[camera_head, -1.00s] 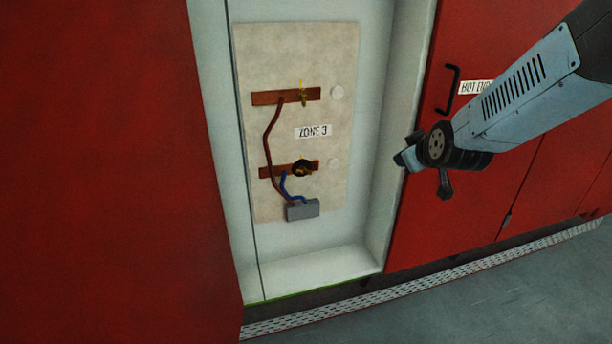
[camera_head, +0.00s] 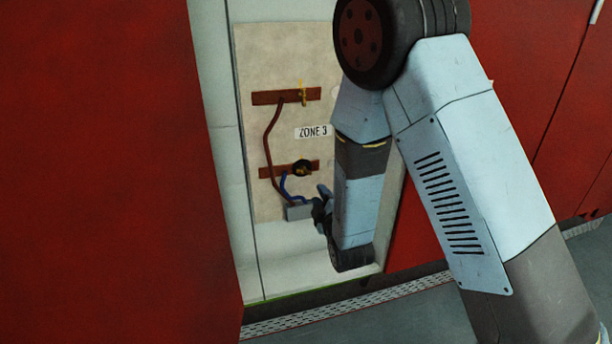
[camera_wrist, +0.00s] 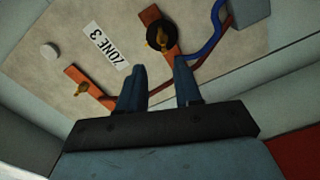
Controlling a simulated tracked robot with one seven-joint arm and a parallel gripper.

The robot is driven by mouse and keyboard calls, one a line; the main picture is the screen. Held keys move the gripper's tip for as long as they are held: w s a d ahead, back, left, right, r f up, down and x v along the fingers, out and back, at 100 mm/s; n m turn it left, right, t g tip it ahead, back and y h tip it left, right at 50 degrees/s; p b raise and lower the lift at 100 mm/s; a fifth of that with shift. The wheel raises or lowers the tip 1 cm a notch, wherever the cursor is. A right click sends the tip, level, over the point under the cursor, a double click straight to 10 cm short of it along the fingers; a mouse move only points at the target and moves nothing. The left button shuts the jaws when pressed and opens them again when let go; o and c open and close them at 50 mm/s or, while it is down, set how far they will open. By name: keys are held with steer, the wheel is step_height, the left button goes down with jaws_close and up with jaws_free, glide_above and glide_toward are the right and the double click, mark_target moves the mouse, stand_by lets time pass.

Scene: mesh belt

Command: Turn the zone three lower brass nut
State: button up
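The zone three lower brass nut (camera_head: 303,171) sits on the lower copper-coloured bar (camera_head: 268,172) of the pale panel, with a black round part around or behind it. In the wrist view the lower nut (camera_wrist: 160,42) shows just beyond the fingertips, against that black part (camera_wrist: 161,28). My gripper (camera_wrist: 160,65) is open and empty, with its two dark fingers apart and pointing toward the lower bar. In the head view my gripper (camera_head: 321,204) is small and partly hidden, below and right of the nut. I see no contact with the nut.
An upper brass nut (camera_head: 303,93) is on the upper bar (camera_head: 270,97). A red cable (camera_head: 267,140) and a blue cable (camera_head: 284,187) run to a grey box (camera_head: 298,212) below. The ZONE 3 label (camera_head: 313,131) lies between the bars. Pale recess walls flank the panel.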

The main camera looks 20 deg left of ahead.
mark_target(303, 171)
steer(key=x, duration=1.3)
steer(key=shift+a, duration=0.5)
steer(key=shift+w, duration=0.1)
steer(key=shift+c, duration=0.3)
steer(key=shift+f, duration=0.1)
jaws_close()
